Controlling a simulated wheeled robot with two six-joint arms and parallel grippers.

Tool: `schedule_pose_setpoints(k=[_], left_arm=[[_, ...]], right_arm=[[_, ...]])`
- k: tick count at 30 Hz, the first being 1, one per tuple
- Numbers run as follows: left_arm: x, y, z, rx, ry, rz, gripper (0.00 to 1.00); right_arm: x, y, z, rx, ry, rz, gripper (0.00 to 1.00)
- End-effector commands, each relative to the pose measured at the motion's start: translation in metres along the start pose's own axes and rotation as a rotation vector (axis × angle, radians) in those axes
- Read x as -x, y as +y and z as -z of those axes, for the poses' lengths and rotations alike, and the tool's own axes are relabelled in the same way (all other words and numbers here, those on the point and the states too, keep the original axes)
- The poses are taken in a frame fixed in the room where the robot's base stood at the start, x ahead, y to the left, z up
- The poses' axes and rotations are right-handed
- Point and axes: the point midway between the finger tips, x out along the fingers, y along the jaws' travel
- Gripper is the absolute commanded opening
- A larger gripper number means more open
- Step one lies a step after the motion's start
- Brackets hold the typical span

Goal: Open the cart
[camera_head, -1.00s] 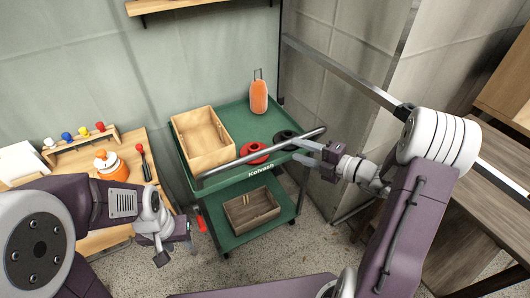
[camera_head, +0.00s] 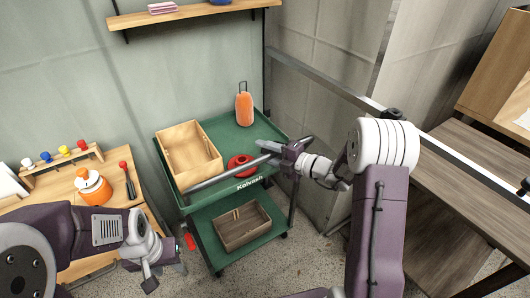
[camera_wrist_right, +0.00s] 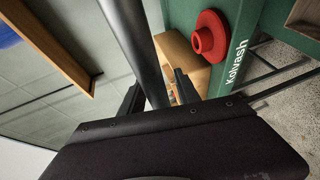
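The green two-tier cart (camera_head: 222,132) marked "Kolvash" stands against the wall in the middle of the head view. Its grey handle bar (camera_head: 225,175) runs along the near side of the top shelf; the bar also shows in the right wrist view (camera_wrist_right: 133,40). My right gripper (camera_head: 264,151) is at the bar's right part. In the right wrist view its two fingers (camera_wrist_right: 157,98) stand open on either side of the bar, with small gaps showing. My left gripper (camera_head: 165,272) is low at the left, apart from the cart; its finger opening is unclear.
A wooden crate (camera_head: 241,226) sits on the lower shelf. A wooden table (camera_head: 108,205) with an orange pot (camera_head: 93,187) is left; a wall is right.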

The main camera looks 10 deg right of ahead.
Motion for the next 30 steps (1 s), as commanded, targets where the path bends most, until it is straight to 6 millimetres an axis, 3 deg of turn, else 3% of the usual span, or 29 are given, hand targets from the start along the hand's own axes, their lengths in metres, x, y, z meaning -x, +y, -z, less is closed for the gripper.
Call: schedule_pose_setpoints(k=[1, 3, 4, 30], left_arm=[[0.0000, 0.0000, 0.0000, 0.000, 0.000, 0.000, 0.36], [0.0000, 0.0000, 0.0000, 0.000, 0.000, 0.000, 0.36], [0.0000, 0.0000, 0.0000, 0.000, 0.000, 0.000, 0.36], [-0.0001, 0.0000, 0.0000, 0.000, 0.000, 0.000, 0.36]], right_arm=[[0.0002, 0.0000, 0.0000, 0.000, 0.000, 0.000, 0.22], [0.0002, 0.0000, 0.0000, 0.000, 0.000, 0.000, 0.03], [0.0002, 0.0000, 0.0000, 0.001, 0.000, 0.000, 0.00], [0.0004, -0.0006, 0.0003, 0.001, 0.001, 0.001, 0.00]])
